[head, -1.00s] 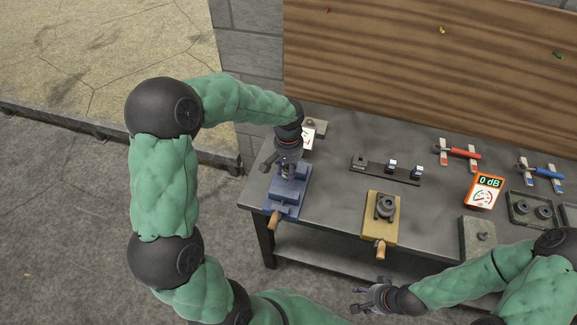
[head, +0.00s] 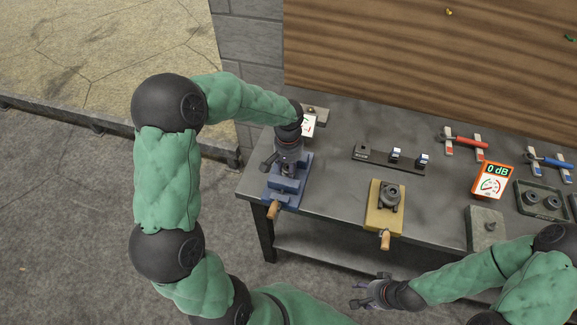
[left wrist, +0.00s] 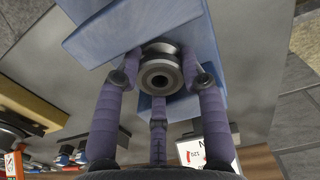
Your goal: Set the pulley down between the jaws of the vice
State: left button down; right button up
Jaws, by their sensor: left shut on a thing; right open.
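A blue vice (head: 283,188) with a wooden handle (head: 273,210) stands at the left end of the workbench. My left gripper (head: 285,170) is right over it, pointing down. In the left wrist view its fingers are shut around a dark grey pulley (left wrist: 161,75), with the blue vice (left wrist: 205,40) just beyond. The pulley lies over the gap of the vice; I cannot tell whether it touches the vice. In the head view the pulley is hidden by the gripper. My right gripper (head: 368,292) is open and empty, in front of the bench.
A yellow vice (head: 375,218) holding a dark round part (head: 389,198) stands to the right. Behind are a black rail (head: 375,156) and a white-faced gauge (head: 309,125). An orange meter (head: 491,181), a tray (head: 541,200) and a grey block (head: 486,230) are further right.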

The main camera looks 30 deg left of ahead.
pick_arm(q)
jog(key=shift+f, duration=0.35)
dwell(0.4)
jog(key=c, duration=0.7)
grip_release()
jog(key=shift+o, duration=0.2)
notch_tip(320, 180, up, 12)
